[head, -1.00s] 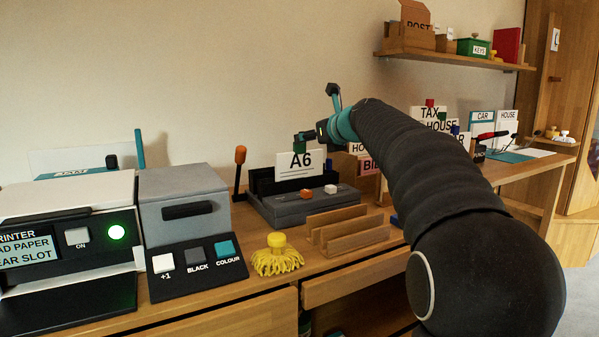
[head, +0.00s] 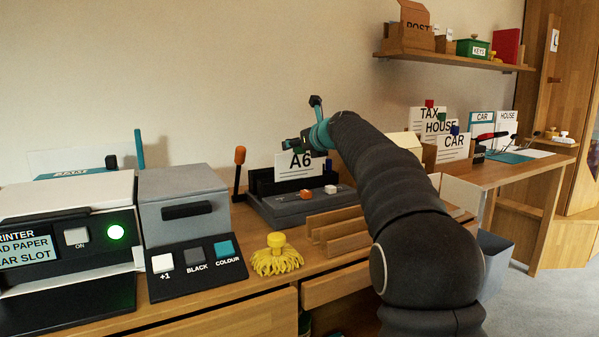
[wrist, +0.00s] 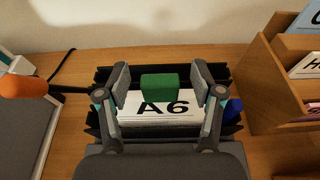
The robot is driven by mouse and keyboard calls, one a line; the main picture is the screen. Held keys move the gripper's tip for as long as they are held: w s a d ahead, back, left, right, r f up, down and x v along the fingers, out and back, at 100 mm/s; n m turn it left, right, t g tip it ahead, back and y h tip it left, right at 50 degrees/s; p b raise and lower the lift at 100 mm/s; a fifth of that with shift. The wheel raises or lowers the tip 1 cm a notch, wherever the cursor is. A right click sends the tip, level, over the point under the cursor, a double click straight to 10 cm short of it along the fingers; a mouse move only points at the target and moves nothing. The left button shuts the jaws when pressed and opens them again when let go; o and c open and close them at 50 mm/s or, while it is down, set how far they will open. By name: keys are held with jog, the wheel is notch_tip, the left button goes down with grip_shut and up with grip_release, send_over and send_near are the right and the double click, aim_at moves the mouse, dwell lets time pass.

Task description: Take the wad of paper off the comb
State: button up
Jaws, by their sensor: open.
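The wad of paper, white sheets marked A6 (head: 296,168), stands in the black comb (head: 261,182) of the grey machine (head: 310,208). The wad also shows in the wrist view (wrist: 152,119), with a green block (wrist: 159,87) at its upper edge. My gripper (head: 306,146) is at the top of the wad. In the wrist view my gripper (wrist: 160,86) is open, with one finger on each side of the green block and a gap on both sides. In the head view the gripper hides the green block.
An orange-topped lever (head: 239,156) rises left of the machine, and its orange end (wrist: 22,87) shows in the wrist view. A wooden rack (head: 335,232) and yellow brush (head: 277,258) are in front. A wooden sorter with cards (wrist: 285,85) stands to the right.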

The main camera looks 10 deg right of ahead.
grip_shut()
